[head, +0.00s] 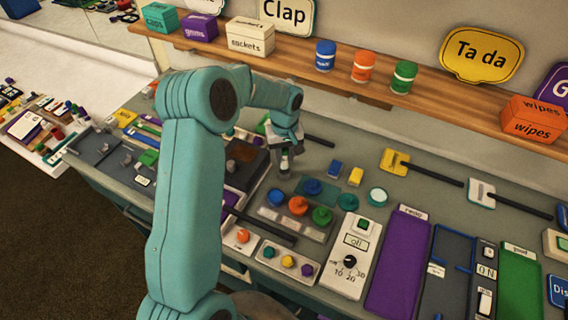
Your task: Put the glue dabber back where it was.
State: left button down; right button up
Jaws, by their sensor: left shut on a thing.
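My left gripper (286,148) points down over the back middle of the bench, below the shelf. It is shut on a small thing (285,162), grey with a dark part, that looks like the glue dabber. The gripper hides its upper part, and it is too small to tell whether its lower end touches the bench. No empty holder for it can be made out clearly. My right gripper is not in view.
Blue (312,187), orange (299,206) and green (322,215) knobs are close in front of the gripper. A switch box with a dial (348,258) and a purple panel (398,262) lie to the right. A wooden shelf (290,62) with boxes and jars runs behind.

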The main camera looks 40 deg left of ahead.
aim_at(285, 165)
pick_arm(q)
jog(key=shift+d+f, duration=0.1)
jog(key=shift+f, duration=0.3)
notch_tip(285, 165, down, 3)
jog(key=shift+s+d+r+b, duration=0.1)
jog(key=shift+s+b, duration=0.05)
jog(key=shift+b, duration=0.7)
jog(key=shift+f, duration=0.35)
jog(key=shift+a, duration=0.2)
jog(key=shift+d, duration=0.15)
jog(key=c, duration=1.3)
grip_release()
jog(key=shift+f, duration=0.1)
jog(key=o, duration=0.4)
